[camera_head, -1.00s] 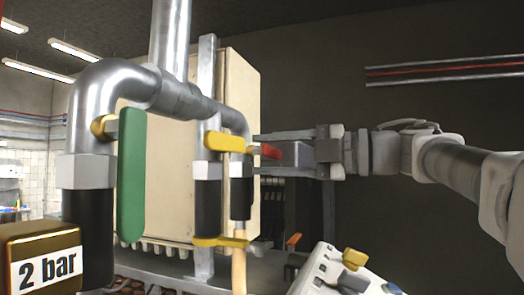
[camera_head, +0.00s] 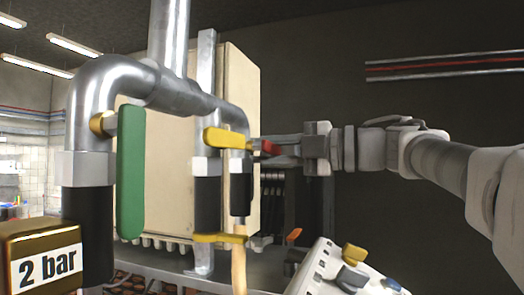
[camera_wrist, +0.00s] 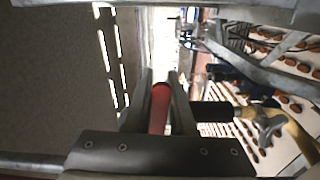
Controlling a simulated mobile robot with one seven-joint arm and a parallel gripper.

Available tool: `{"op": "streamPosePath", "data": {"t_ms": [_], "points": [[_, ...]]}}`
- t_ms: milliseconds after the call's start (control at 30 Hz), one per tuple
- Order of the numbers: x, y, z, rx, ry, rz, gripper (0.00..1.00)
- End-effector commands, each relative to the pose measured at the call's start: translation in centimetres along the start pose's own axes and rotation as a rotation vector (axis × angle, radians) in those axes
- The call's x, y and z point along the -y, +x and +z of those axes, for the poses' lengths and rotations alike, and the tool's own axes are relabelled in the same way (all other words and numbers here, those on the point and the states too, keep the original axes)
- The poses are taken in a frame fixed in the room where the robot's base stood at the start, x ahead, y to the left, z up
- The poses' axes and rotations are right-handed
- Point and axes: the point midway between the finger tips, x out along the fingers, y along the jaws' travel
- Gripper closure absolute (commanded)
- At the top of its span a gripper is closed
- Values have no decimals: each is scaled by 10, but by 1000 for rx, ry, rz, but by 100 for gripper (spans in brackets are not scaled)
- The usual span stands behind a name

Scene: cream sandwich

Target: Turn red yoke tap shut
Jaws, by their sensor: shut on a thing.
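The red tap handle (camera_head: 268,147) sits beside the right-hand thin pipe, partly hidden by my fingers in the head view. My gripper (camera_head: 272,149) reaches in from the right and is shut on this handle. In the wrist view the red handle (camera_wrist: 160,105) lies lengthwise between my two fingers (camera_wrist: 163,98). How far the tap is turned cannot be told.
A yellow lever (camera_head: 225,140) is close left of my gripper, and a green lever (camera_head: 130,172) hangs farther left. A brass box marked "2 bar" (camera_head: 40,262) is at lower left. A white panel with knobs (camera_head: 335,270) lies below my arm.

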Motion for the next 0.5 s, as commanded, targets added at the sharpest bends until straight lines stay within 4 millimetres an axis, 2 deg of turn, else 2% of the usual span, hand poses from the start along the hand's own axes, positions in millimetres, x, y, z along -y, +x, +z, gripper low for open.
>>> {"op": "streamPosePath", "data": {"t_ms": [267, 467, 500], "points": [[-5, 0, 0, 0, -97, 1, 100], [-5, 0, 0, 0, -98, 1, 100], [-5, 0, 0, 0, -98, 1, 74]]}}
